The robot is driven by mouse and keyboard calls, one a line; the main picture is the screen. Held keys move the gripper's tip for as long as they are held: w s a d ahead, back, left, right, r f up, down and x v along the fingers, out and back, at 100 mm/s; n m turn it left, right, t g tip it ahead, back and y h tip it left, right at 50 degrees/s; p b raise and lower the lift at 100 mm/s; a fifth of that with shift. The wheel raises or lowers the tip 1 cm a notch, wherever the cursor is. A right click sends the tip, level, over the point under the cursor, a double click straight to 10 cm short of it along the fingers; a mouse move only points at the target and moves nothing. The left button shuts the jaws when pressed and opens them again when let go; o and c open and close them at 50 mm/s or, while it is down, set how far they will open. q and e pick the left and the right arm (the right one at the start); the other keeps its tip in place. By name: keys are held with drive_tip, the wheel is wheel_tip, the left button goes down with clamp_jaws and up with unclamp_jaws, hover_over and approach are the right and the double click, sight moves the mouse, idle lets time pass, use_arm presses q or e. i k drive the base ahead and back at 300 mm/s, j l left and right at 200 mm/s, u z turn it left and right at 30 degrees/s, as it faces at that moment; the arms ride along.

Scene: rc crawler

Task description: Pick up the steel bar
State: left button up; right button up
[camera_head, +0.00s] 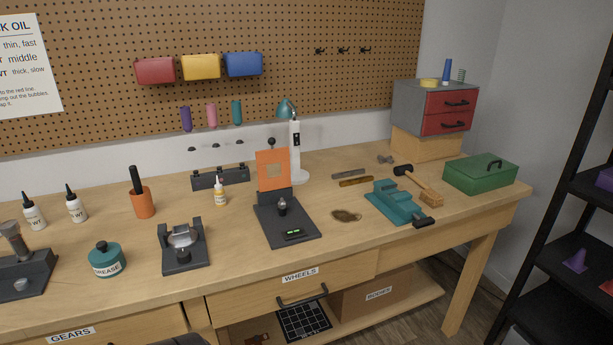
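A thin grey bar (349,173), which looks like the steel bar, lies flat on the wooden workbench (340,218) toward its back edge, right of the white lamp. A brass-coloured bar (356,181) lies just in front of it, close and nearly parallel. Neither of my grippers shows clearly. A dark rounded shape cut off at the bottom edge, left of centre, is too little in view to identify.
In front and to the right are a teal vise (396,203), a mallet (421,188) and a green toolbox (481,173). A black stand with an orange panel (274,170) and a white lamp (296,151) stand left of the bars. A brown clump (346,215) lies nearer the front.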

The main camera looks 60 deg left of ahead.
sight(355, 171)
drive_tip(key=i+j+u, duration=0.15)
drive_tip(key=u, duration=0.25)
drive_tip(key=i+j+u, duration=0.1)
drive_tip(key=u, duration=0.25)
drive_tip(key=i+u, duration=0.15)
drive_tip(key=u, duration=0.25)
drive_tip(key=i+u, duration=0.2)
drive_tip(key=u, duration=0.2)
drive_tip(key=i+l, duration=0.1)
drive_tip(key=i, duration=0.3)
